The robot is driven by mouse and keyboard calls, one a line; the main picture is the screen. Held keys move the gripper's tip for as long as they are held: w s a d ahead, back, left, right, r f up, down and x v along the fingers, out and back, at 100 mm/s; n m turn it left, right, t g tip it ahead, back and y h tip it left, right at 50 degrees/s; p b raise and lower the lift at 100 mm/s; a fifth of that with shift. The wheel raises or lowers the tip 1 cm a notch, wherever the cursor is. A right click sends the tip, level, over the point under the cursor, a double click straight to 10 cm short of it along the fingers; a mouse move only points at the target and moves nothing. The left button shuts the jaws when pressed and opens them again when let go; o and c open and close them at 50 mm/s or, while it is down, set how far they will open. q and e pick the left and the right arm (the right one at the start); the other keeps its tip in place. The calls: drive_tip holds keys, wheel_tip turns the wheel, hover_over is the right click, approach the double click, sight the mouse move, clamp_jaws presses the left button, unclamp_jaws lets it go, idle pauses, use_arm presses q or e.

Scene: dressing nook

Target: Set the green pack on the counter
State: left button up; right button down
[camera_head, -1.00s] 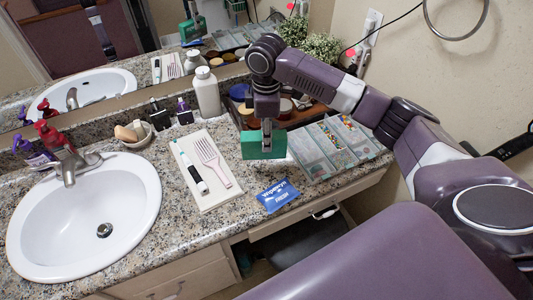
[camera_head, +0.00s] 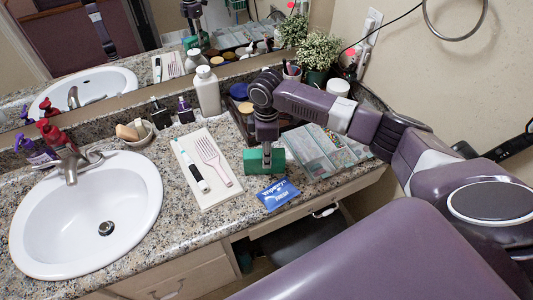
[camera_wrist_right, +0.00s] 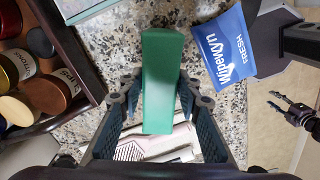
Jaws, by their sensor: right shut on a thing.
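The green pack (camera_head: 262,166) is a plain green block standing over the counter (camera_head: 188,226), near its front edge. My right gripper (camera_head: 266,150) is shut on it from above. In the right wrist view the green pack (camera_wrist_right: 162,82) sits between the fingers of my right gripper (camera_wrist_right: 163,100), with speckled counter behind it. Its underside is hidden, so I cannot tell whether it touches the counter. A small dark pronged part (camera_wrist_right: 288,108) at the right of the wrist view may be my left gripper, too small to judge.
A blue wipes packet (camera_head: 278,194) lies just in front of the pack. A white tray (camera_head: 222,196) with brush and comb is left, and a clear compartment box (camera_head: 318,165) is right. A dark organizer (camera_wrist_right: 88,62) with round jars is behind. The sink (camera_head: 60,222) is far left.

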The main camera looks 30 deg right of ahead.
drive_tip(key=c, duration=1.4)
unclamp_jaws()
drive_tip(key=shift+r, duration=0.1)
wheel_tip(320, 180, up, 12)
drive_tip(key=b, duration=0.1)
drive_tip(key=shift+b, duration=0.4)
drive_tip(key=shift+a, duration=0.1)
